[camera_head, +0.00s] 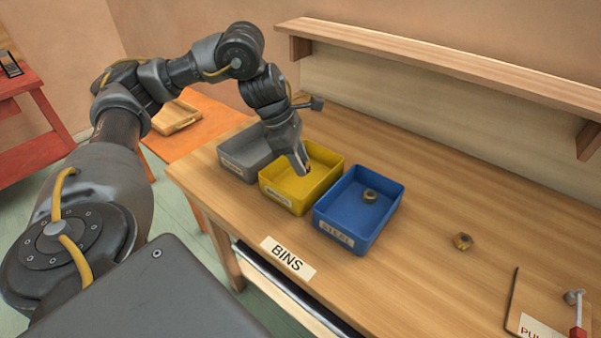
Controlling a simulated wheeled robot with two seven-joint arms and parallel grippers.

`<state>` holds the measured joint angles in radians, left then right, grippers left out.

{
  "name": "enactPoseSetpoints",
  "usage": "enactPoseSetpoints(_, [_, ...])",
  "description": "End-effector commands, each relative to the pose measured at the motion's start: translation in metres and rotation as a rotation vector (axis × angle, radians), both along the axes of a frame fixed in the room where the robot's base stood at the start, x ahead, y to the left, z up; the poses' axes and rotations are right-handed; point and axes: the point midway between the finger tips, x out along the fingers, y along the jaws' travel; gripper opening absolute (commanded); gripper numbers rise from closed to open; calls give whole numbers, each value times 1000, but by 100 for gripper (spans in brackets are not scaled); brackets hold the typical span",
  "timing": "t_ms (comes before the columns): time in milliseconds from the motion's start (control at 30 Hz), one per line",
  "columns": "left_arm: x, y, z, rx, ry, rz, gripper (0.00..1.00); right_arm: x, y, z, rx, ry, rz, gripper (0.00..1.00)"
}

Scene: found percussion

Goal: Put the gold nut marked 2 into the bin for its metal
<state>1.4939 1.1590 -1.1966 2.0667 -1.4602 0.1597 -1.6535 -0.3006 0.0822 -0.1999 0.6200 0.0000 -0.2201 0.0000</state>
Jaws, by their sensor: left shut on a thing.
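My left gripper (304,169) reaches down over the yellow bin (275,195), its fingertips at or just inside the bin's opening. It is shut on a small brownish nut, mostly hidden between the fingers; no number can be read on it. The yellow bin's front label is too small to read surely. The blue bin (332,225), labelled STEEL, stands to its right with one gold-brown nut (370,196) inside. The grey bin (230,158) stands to the left, partly behind my arm. Another gold nut (462,241) lies on the table. My right gripper is out of view.
The wooden table (430,200) is clear between the blue bin and the loose nut. A BINS label (288,258) is at the front edge. A wooden board (530,305) with a red-and-grey tool lies front right. A shelf (440,65) runs along the back.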

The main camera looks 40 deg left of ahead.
Motion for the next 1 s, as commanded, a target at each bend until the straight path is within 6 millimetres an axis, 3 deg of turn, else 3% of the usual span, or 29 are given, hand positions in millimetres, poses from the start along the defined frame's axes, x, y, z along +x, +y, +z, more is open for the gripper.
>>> enactPoseSetpoints(100, [17,13,-27,-3,6,3,6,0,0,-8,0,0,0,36])
enactPoseSetpoints(267, [33,25,-49,-1,3,1,6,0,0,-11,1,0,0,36])
enactPoseSetpoints(567, [41,31,-57,-1,0,-2,6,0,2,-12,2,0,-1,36])
enactPoseSetpoints(767, [43,33,-81,-2,3,-2,6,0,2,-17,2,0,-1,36])
enactPoseSetpoints(1000, [43,34,-93,0,0,-3,6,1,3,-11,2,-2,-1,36])
